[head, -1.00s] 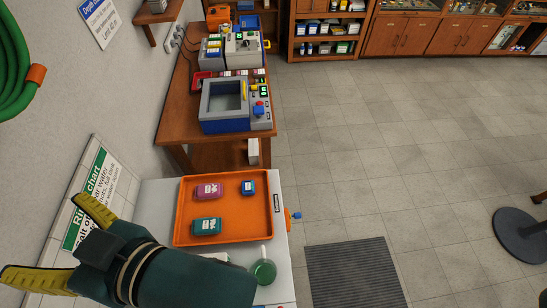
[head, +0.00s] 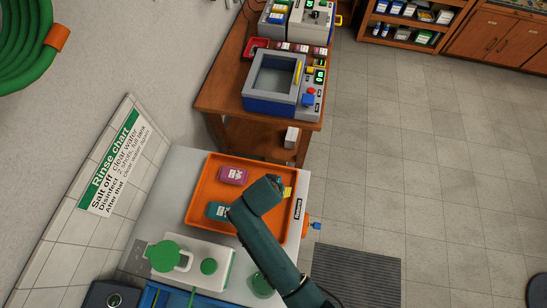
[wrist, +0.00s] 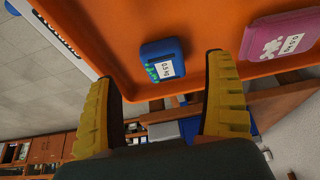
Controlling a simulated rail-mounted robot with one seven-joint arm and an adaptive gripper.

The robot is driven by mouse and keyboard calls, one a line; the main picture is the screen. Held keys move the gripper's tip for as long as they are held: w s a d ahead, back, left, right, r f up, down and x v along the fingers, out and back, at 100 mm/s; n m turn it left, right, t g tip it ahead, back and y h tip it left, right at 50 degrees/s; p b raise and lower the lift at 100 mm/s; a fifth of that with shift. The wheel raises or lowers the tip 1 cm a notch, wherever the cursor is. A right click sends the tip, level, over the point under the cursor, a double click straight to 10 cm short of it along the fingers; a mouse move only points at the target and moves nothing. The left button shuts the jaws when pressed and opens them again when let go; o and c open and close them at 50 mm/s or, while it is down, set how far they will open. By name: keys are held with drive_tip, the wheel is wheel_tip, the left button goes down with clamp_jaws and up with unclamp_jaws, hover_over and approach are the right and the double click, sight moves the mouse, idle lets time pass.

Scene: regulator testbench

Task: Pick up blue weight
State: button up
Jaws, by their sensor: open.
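The blue weight (wrist: 163,60) has a white 0.5 kg label and sits on the orange tray (wrist: 130,22) in the wrist view. In the head view the blue weight is hidden behind my arm. My gripper (wrist: 160,85) is open and empty, its yellow fingers spread to either side of the blue weight's place in the wrist view, with the weight beyond the fingertips. In the head view my gripper (head: 287,191) is over the right part of the tray.
A magenta weight (head: 233,175) and a teal weight (head: 217,211) also lie on the tray. A white unit with a green lid (head: 165,255) stands below the tray. A grey and blue machine (head: 272,82) sits on the wooden bench beyond.

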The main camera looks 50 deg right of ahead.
drive_tip(key=d+f, duration=0.1)
drive_tip(key=w+d+f, duration=0.1)
drive_tip(key=d+f, duration=0.1)
drive_tip(key=f, duration=0.1)
drive_tip(key=shift+w+p, duration=0.3)
drive_tip(key=shift+w, duration=0.05)
drive_tip(key=shift+f, duration=0.25)
drive_tip(key=c, duration=1.3)
drive_tip(key=shift+w+r, duration=0.1)
drive_tip(key=shift+c, duration=0.3)
